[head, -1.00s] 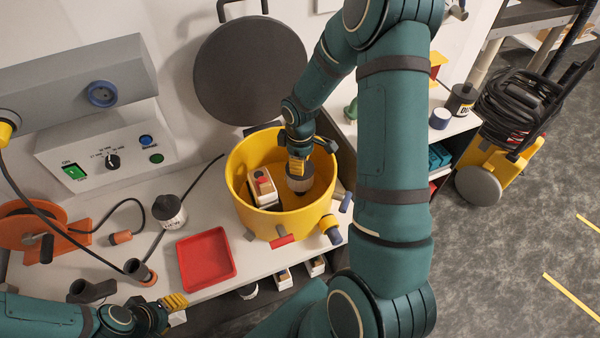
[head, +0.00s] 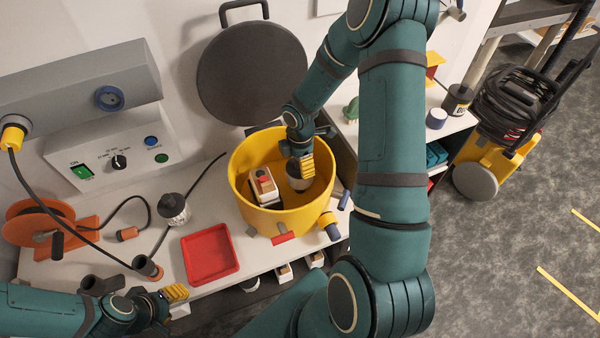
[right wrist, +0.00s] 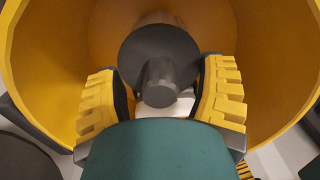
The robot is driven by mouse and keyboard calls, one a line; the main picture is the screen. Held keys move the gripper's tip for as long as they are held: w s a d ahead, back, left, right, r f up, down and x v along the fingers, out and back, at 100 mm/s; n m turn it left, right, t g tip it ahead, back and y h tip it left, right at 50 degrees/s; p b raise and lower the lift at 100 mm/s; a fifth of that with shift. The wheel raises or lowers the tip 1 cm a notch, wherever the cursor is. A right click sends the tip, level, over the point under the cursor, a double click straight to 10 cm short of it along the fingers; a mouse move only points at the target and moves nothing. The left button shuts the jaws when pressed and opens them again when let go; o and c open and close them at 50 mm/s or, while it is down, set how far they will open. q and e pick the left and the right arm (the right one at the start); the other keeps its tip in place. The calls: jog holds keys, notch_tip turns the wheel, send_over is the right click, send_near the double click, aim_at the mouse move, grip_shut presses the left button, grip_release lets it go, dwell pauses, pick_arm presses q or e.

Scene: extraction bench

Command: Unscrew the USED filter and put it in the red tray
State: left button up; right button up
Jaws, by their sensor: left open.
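A dark round filter (right wrist: 158,60) with a grey knob (right wrist: 159,82) sits inside the yellow drum (head: 285,220); its label is not readable. My right gripper (head: 304,165) reaches down into the drum over it. In the right wrist view the two yellow fingers (right wrist: 163,95) stand either side of the knob, with gaps showing, so the gripper looks open. The empty red tray (head: 209,254) lies on the bench, left of the drum. My left gripper (head: 176,294) is open and empty at the bench's front edge.
A white and red unit (head: 264,187) sits in the drum beside the filter. A dark-topped canister (head: 173,208), orange reel (head: 40,228) and control box (head: 115,150) are on the left. The drum's lid (head: 252,73) leans against the wall. My right arm covers the bench's right part.

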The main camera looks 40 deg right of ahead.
jog(key=m+b, duration=0.2)
jog(key=m, duration=0.2)
jog(key=shift+f, duration=0.1)
jog(key=shift+m+b, duration=0.6)
jog(key=shift+m, duration=0.3)
jog(key=m+b, duration=0.1)
jog(key=m, duration=0.3)
jog(key=shift+m+b, duration=0.3)
jog(key=shift+m, duration=0.1)
jog(key=m, duration=0.6)
jog(key=shift+r, duration=0.2)
jog(key=m, duration=0.3)
jog(key=m+p, duration=0.2)
jog(key=m, duration=0.5)
jog(key=shift+r, duration=0.1)
jog(key=shift+m, duration=0.5)
